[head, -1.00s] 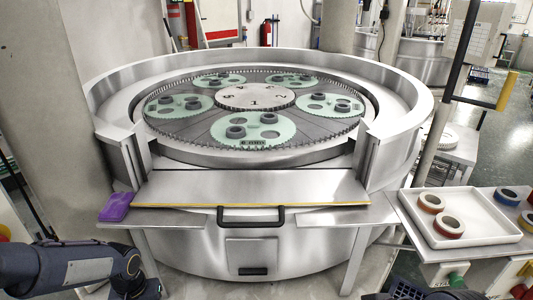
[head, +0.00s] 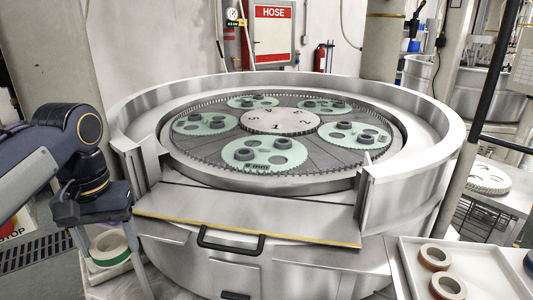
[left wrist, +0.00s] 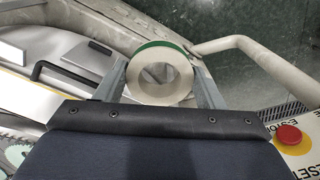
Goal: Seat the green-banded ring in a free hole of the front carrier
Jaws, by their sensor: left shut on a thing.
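My left gripper (head: 109,240) is at the left of the head view, fingers pointing down. It is shut on the green-banded ring (head: 110,257), a pale ring with a green outer band. In the left wrist view the ring (left wrist: 138,75) sits between the two fingers, its open hole facing the camera. The front carrier (head: 262,167) is a pale green disc at the near side of the machine, next to the number 1. Dark rings sit in some of its holes; other holes look free. The gripper is left of the machine, apart from the carrier. My right gripper is not in view.
The machine's raised steel rim (head: 440,130) surrounds the carriers, with a front opening above a flat steel apron (head: 250,212). A black handle (head: 230,243) is below it. A white tray (head: 485,262) with orange-banded rings (head: 434,257) stands at right. A red button (left wrist: 289,134) shows beside the gripper.

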